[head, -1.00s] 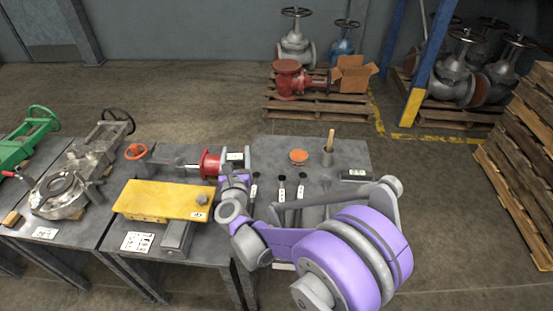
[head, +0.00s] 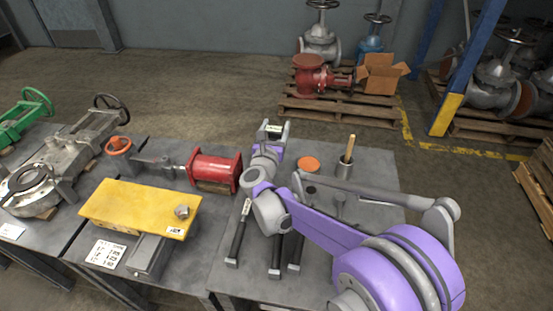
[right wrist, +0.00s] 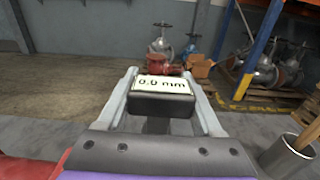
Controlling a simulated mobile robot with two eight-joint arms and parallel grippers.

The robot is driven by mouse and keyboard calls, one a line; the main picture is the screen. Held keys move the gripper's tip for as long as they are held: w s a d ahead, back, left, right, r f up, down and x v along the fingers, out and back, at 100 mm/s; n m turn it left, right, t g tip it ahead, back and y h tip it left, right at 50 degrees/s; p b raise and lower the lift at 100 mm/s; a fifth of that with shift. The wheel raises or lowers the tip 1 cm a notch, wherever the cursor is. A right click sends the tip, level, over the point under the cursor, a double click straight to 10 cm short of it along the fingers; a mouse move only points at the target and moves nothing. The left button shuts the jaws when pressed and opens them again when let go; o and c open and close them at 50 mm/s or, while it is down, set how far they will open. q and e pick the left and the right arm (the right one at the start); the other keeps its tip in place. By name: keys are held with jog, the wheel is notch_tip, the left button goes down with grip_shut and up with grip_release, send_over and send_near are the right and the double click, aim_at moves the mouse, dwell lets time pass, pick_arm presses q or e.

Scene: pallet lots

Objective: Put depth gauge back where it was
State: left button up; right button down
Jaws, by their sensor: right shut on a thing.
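My right gripper (head: 273,133) is shut on the depth gauge (head: 272,128), a small dark block with a white display. In the right wrist view the gauge (right wrist: 161,97) sits between the two grey fingers, and its display reads 0.0 mm. The gripper holds it at the back of the grey table, just right of and beyond the red cylinder (head: 215,169). I cannot tell its exact height over the table. My left gripper is not in view.
Several black-handled tools (head: 275,257) lie on the right table (head: 335,275). An orange disc (head: 309,163) and a grey cup (head: 344,170) with a wooden handle stand right of the gripper. A yellow block (head: 140,207) is at left. Pallets with valves (head: 335,110) stand behind.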

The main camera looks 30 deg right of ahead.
notch_tip(320, 180, down, 8)
jog(key=shift+f+b, duration=0.1)
jog(key=shift+b, duration=1.1)
jog(key=shift+f, duration=0.2)
jog(key=shift+c, duration=0.2)
grip_release()
jog(key=shift+r, duration=0.1)
